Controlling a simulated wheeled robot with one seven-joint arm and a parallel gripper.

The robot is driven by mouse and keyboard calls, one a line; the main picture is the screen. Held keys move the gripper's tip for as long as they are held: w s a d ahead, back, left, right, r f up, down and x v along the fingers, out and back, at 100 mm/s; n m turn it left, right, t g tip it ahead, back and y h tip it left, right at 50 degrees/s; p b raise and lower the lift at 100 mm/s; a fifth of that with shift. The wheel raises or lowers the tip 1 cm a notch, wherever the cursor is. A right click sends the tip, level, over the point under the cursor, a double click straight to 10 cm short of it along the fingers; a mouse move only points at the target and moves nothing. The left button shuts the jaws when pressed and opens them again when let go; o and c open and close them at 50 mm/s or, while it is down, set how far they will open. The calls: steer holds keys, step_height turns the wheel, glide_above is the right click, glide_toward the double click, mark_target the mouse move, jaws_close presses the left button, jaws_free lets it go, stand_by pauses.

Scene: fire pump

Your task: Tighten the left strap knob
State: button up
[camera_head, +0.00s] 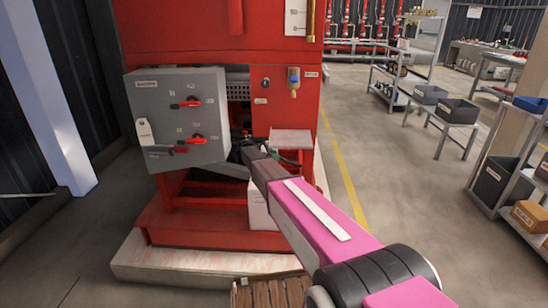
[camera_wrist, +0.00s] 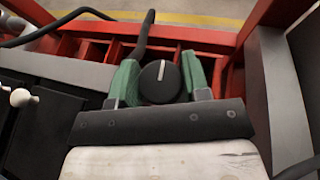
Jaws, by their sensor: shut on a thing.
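A round black knob (camera_wrist: 159,83) with a white line across its top is in the middle of the wrist view. The line runs nearly up and down in the picture. My gripper (camera_wrist: 160,79) has one green-padded finger on each side of the knob and is shut on it. In the head view, my gripper (camera_head: 246,150) reaches into the opening of the red pump frame, beside the grey cabinet. The knob cannot be made out there.
The grey control cabinet (camera_head: 180,117) with red handles stands left of my arm. In the wrist view, a black box (camera_wrist: 40,125) and a small white knob (camera_wrist: 21,97) lie left. Red frame bars (camera_wrist: 85,40) enclose the space. Open floor (camera_head: 400,190) lies to the right.

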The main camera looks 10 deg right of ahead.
steer(key=shift+m+g, duration=0.4)
steer(key=o, duration=0.9)
steer(key=shift+o, duration=0.2)
steer(key=n+t, duration=0.3)
steer(key=shift+s+t+y, duration=0.25)
steer(key=shift+t+y, duration=0.05)
steer(key=shift+t, duration=0.1)
steer(key=n+t+y, duration=0.3)
steer(key=n+t, duration=0.2)
steer(key=shift+w+d, duration=0.1)
steer(key=n+t+y, duration=0.2)
steer(key=n+y, duration=0.1)
steer(key=n, duration=0.1)
steer(key=shift+t+y, duration=0.3)
steer(key=shift+y, duration=0.1)
steer(key=n+t+y, duration=0.1)
steer(key=n+y, duration=0.2)
steer(key=y, duration=0.1)
steer(key=shift+w+n, duration=0.15)
steer(key=shift+n, duration=0.25)
steer(key=shift+y, duration=0.3)
